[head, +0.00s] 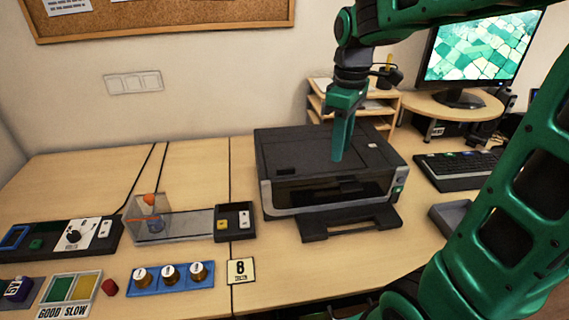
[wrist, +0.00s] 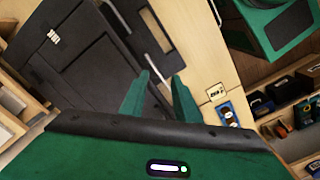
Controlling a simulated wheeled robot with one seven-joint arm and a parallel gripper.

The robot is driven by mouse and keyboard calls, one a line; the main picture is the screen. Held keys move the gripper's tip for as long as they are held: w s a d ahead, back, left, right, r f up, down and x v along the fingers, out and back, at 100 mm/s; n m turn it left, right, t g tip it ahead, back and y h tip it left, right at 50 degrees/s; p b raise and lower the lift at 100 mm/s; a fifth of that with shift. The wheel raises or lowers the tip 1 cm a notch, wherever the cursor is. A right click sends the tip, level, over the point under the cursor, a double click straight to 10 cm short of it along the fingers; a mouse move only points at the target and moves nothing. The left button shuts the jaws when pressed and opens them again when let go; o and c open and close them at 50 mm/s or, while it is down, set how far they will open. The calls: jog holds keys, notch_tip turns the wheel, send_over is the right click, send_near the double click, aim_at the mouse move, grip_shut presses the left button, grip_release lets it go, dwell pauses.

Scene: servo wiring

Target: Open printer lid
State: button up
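The black printer (head: 285,190) stands on the desk, and its flat lid (head: 290,150) is down. The paper tray (head: 350,222) sticks out at its front. My gripper (head: 338,158) points down over the right part of the lid in the head view, and I cannot tell whether the tips touch it. In the wrist view the two green fingers of my gripper (wrist: 160,77) stand apart with nothing held between them. The printer (wrist: 85,65) fills the upper left of that view, partly hidden behind my gripper's body.
A wooden shelf organizer (head: 385,108) stands behind the printer, with a monitor (head: 480,50) and keyboard (head: 455,168) to the right. A clear box device (head: 165,222), a blue button panel (head: 170,277) and a small sign (head: 241,271) lie to the left. The back left desk is clear.

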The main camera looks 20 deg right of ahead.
aim_at(286, 167)
jog(key=w+a+n, duration=0.8)
jog(key=w+a, duration=0.1)
jog(key=f, duration=0.6)
jog(key=a+f, duration=0.1)
jog(key=f, duration=0.3)
jog(key=shift+w, duration=0.4)
jog(key=shift+c, duration=0.6)
grip_shut()
